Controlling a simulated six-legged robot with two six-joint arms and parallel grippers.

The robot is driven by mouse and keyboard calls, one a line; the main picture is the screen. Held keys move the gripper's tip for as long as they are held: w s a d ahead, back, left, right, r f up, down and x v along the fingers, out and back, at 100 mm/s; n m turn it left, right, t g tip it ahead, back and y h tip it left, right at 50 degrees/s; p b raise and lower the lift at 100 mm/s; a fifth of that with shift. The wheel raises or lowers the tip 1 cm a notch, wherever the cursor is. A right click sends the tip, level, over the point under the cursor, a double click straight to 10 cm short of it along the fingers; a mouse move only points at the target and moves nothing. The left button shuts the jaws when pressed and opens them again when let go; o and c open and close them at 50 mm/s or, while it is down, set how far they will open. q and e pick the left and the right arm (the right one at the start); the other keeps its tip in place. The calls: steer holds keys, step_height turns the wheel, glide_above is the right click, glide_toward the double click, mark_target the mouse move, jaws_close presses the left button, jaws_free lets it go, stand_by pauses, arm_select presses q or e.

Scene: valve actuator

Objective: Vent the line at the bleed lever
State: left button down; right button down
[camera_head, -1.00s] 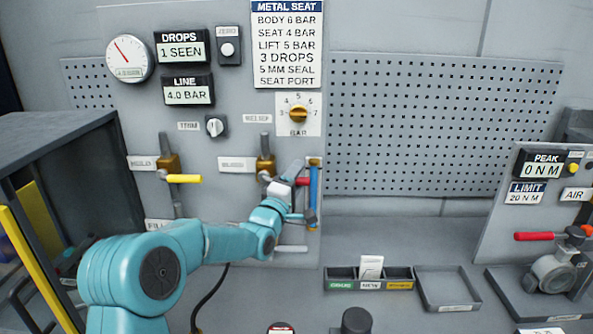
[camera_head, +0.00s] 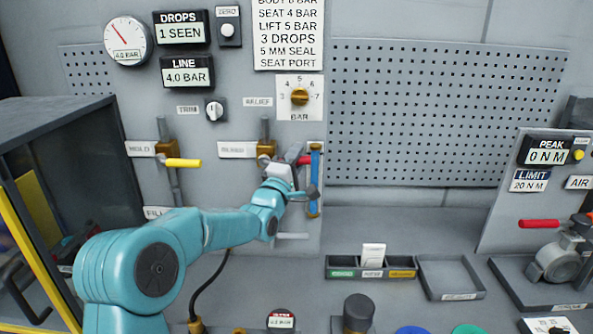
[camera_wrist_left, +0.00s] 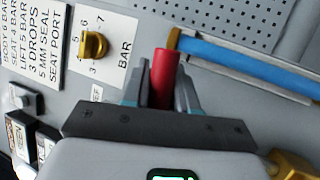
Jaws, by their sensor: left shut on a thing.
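The bleed valve (camera_head: 266,149) is a brass body on the grey panel, right of a small label that is hard to read. Its red lever handle (camera_head: 304,160) shows only in part behind my gripper. In the left wrist view the red handle (camera_wrist_left: 166,75) stands between the two fingers. My left gripper (camera_head: 296,168) is shut on this handle; it also shows in the left wrist view (camera_wrist_left: 160,92). The line display (camera_head: 188,71) reads 4.0 BAR, and the drops display (camera_head: 180,28) reads 1 SEEN. My right gripper is not in view.
A blue tube (camera_head: 315,178) runs upright just right of my left gripper. A yellow-handled valve (camera_head: 183,162) is to the left, and the relief knob (camera_head: 299,97) is above. A divided tray (camera_head: 340,272) and an empty tray (camera_head: 450,265) lie on the bench.

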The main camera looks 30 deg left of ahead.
arm_select(q)
steer(key=r+n+y+b, duration=0.2)
steer(key=n+b, duration=0.3)
steer(key=b, duration=0.2)
step_height(320, 180, up, 6)
steer(key=f+n+g+y+b, duration=0.1)
steer(key=n+g+y+b, duration=0.4)
steer(key=n+y+b, duration=0.95)
glide_above(263, 160)
steer(key=p, duration=0.6)
steer(key=shift+s+r+n+h, duration=0.1)
steer(key=shift+r+n+h, duration=0.05)
steer(key=shift+n+h, duration=1)
steer(key=shift+r+n+h, duration=0.1)
steer(key=shift+n+h, duration=0.7)
steer(key=shift+n, duration=0.5)
steer(key=c, duration=1)
jaws_free()
steer(key=shift+f, duration=0.15)
steer(key=shift+f, duration=0.1)
